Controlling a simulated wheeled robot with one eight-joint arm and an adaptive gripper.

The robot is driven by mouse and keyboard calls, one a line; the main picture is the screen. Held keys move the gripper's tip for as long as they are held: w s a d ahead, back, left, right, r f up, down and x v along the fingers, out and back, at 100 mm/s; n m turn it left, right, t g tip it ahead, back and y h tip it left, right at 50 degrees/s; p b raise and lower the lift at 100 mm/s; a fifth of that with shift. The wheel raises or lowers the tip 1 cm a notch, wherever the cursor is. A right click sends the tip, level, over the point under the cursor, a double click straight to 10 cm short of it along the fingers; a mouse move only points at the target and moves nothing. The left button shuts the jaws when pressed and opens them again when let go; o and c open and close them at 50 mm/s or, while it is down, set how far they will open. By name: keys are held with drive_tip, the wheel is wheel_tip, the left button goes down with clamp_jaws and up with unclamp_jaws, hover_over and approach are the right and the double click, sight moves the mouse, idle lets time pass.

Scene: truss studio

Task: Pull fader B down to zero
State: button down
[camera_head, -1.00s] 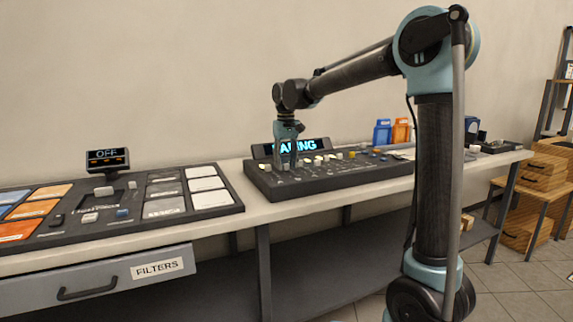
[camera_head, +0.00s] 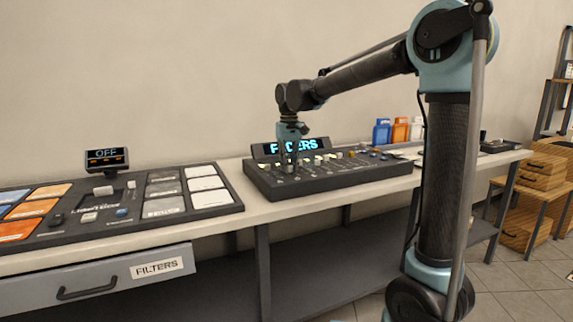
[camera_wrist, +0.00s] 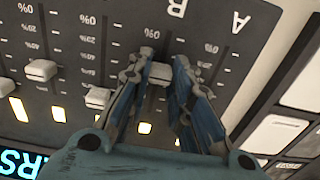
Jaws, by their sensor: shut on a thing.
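The fader console (camera_head: 330,179) lies on the bench beneath my arm. My gripper (camera_head: 290,165) reaches down to the left part of it. In the wrist view, my gripper (camera_wrist: 165,62) has its two fingers on either side of a pale fader cap (camera_wrist: 160,75), shut on it. This cap is in the column marked with the letter B (camera_wrist: 177,8). It sits a short way from that column's 0% mark (camera_wrist: 150,33). The letter A (camera_wrist: 240,20) marks the column to the right in that view. The fingers hide part of B's scale.
Other fader caps (camera_wrist: 41,70) and (camera_wrist: 98,97) stand in neighbouring columns to the left in the wrist view. A lit display (camera_head: 290,148) stands behind the console. A pad board (camera_head: 120,210) lies to the left on the bench.

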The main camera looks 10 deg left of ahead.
sight(294, 176)
drive_tip(key=shift+s+d, duration=0.65)
drive_tip(key=shift+s, duration=0.15)
drive_tip(key=shift+s+d, duration=0.6)
drive_tip(key=shift+s, duration=0.2)
drive_tip(key=c, duration=1.4)
unclamp_jaws()
drive_tip(key=shift+c, duration=0.2)
drive_tip(key=shift+r, duration=0.15)
wheel_tip(294, 176, up, 12)
drive_tip(key=shift+f, duration=0.2)
